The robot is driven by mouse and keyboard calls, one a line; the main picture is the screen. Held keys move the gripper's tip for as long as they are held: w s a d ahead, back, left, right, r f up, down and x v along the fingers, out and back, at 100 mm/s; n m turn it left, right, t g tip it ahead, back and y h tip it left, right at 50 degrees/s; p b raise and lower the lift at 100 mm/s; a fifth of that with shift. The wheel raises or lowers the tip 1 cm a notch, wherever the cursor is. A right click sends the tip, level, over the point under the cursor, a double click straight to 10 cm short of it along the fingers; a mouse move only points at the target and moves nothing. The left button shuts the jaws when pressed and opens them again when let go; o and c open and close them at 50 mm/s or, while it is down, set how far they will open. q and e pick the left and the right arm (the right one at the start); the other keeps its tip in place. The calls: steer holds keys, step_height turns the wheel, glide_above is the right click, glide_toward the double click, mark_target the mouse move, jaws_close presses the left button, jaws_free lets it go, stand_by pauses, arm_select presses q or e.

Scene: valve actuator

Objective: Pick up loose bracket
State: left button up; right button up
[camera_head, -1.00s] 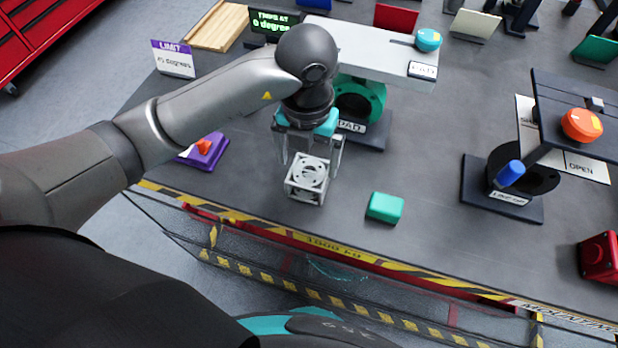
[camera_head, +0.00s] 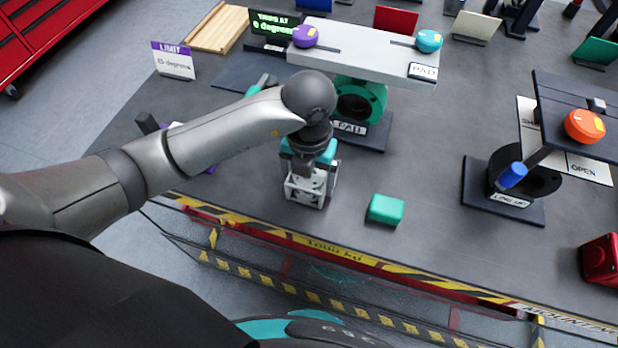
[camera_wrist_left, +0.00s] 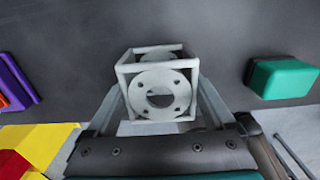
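The loose bracket, a pale grey open cube frame with a round holed plate (camera_head: 305,193), sits on the dark table near its front edge. It also shows in the left wrist view (camera_wrist_left: 160,88). My left gripper (camera_head: 312,182) points down over it, with one finger on either side. In the left wrist view the fingers (camera_wrist_left: 160,108) flank the bracket, and a gap shows beside the right finger. The fingers look open; contact with the left side is hard to tell. My right gripper is not in view.
A green block (camera_head: 385,209) lies to the right of the bracket. Behind the gripper stands a green valve (camera_head: 361,100) under a white beam (camera_head: 375,52). A dark valve stand (camera_head: 503,190) is at the right. The striped table edge (camera_head: 330,252) is close in front.

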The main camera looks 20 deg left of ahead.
arm_select(q)
steer(key=shift+w+r, duration=0.1)
jaws_close()
stand_by(0.3)
step_height(320, 180, up, 20)
steer(key=p, duration=0.4)
